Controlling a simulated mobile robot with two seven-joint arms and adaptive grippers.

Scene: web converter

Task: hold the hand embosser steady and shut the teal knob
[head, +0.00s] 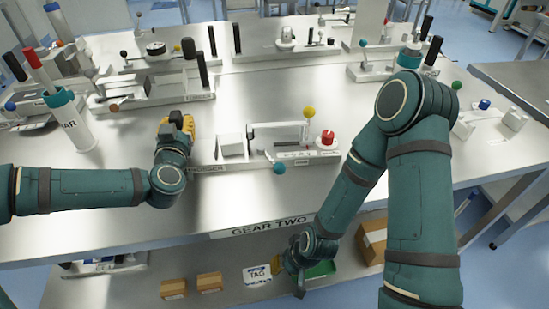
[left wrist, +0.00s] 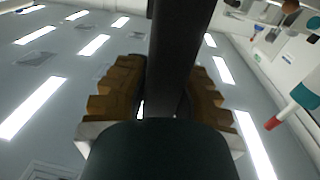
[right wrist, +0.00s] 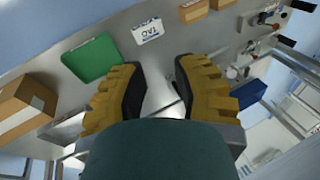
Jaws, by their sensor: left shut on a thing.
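The hand embosser is a low pale device (head: 262,157) on the table's near half, with a white block at its left and a partly hidden label on its front edge. Its teal knob (head: 279,168) is a ball sticking out at the front. My left gripper (head: 176,128) is at the device's left end, shut on its dark upright handle (left wrist: 172,60), which runs between the yellow-padded fingers in the left wrist view. My right gripper (head: 289,266) is below the table's front edge, away from the embosser. Its fingers (right wrist: 160,92) are apart and empty.
A yellow ball (head: 309,112) and a red knob (head: 327,138) are at the device's right. Similar devices stand behind. A white cylinder (head: 70,122) stands at left. The front table strip is clear.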

